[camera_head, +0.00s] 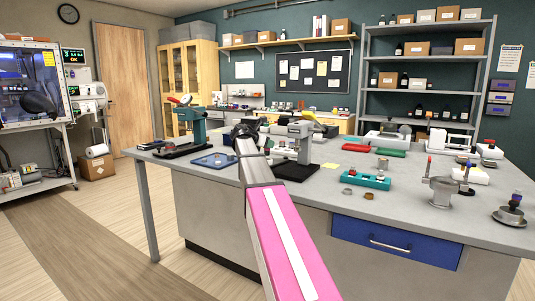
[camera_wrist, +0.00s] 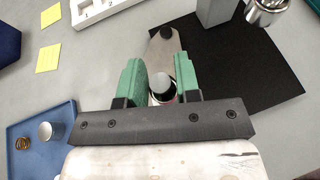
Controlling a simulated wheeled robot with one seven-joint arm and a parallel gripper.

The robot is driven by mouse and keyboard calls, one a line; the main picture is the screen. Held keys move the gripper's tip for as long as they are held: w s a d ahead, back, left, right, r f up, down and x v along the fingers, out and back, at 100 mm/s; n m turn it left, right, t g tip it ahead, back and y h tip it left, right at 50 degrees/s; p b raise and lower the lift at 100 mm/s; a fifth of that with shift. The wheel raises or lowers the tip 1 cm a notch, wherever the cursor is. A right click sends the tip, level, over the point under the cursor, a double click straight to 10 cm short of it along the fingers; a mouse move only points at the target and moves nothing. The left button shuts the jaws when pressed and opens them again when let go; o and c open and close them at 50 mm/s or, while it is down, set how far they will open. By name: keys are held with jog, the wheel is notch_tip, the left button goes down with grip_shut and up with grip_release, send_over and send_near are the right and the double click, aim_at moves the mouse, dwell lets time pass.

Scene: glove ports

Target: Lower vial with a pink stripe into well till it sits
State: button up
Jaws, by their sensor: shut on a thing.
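In the wrist view my gripper (camera_wrist: 160,82) has its two green fingers on either side of a small vial (camera_wrist: 159,84) with a pale grey cap, seen from above. The fingers are shut on it. The vial's body and its stripe are mostly hidden below the cap and by the fingers. A grey metal plate (camera_wrist: 165,46) with a rounded end lies beneath and beyond the vial. The well is not clearly visible, and I cannot tell whether the vial's lower end is inside it. In the head view my arm hides the vial.
A black base (camera_wrist: 262,85) lies right of the fingers, with a grey post (camera_wrist: 215,10) and a metal cylinder (camera_wrist: 266,10) at the top. A blue tray (camera_wrist: 22,133) holds a coil and a small cylinder. In the head view a bench press (camera_head: 297,150) stands right of my arm.

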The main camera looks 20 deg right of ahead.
aim_at(265, 151)
jog(key=shift+f, duration=2.05)
jog(key=shift+f, duration=0.1)
jog(key=o, duration=0.9)
jog(key=v, duration=1.2)
jog(key=shift+r, duration=0.2)
